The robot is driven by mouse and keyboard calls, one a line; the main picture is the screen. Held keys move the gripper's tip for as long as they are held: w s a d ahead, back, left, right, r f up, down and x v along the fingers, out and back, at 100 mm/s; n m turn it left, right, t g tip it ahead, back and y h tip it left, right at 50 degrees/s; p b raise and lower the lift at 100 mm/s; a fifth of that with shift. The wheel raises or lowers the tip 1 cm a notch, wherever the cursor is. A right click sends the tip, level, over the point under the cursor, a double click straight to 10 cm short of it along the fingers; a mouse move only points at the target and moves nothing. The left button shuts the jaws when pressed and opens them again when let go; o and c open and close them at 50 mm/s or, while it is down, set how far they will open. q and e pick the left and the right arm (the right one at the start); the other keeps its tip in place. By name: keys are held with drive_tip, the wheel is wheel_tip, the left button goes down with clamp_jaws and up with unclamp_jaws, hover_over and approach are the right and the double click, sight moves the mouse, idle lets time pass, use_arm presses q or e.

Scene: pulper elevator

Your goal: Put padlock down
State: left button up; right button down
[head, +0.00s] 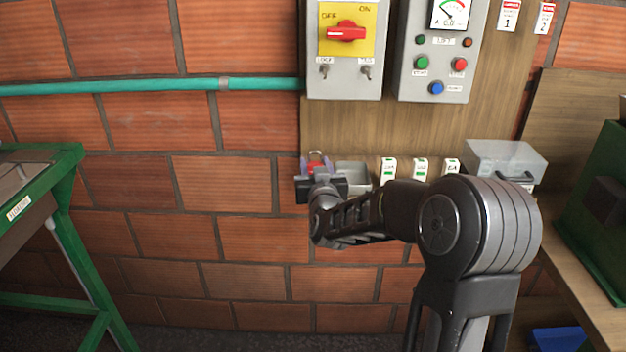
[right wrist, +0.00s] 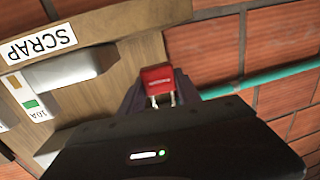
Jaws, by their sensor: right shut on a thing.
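The red padlock (right wrist: 158,79) with a metal shackle is between the fingers of my right gripper (right wrist: 160,95) in the right wrist view. In the head view a small red part of the padlock (head: 316,158) shows above my right gripper (head: 318,172), which is shut on it. The gripper is in front of the lower left edge of the wooden board, beside a small grey tray (head: 352,168). The gripper body hides what lies below the padlock. My left gripper is not in view.
A wooden board (head: 400,125) carries a switch box with a red rotary handle (head: 346,33) and a control box (head: 437,85). A green pipe (head: 150,87) crosses the brick wall. A green frame (head: 75,220) stands left.

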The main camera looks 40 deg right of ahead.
wheel_tip(320, 180, down, 4)
drive_tip(key=shift+r, duration=0.1)
drive_tip(key=c, duration=1.3)
unclamp_jaws()
drive_tip(key=shift+o, duration=0.9)
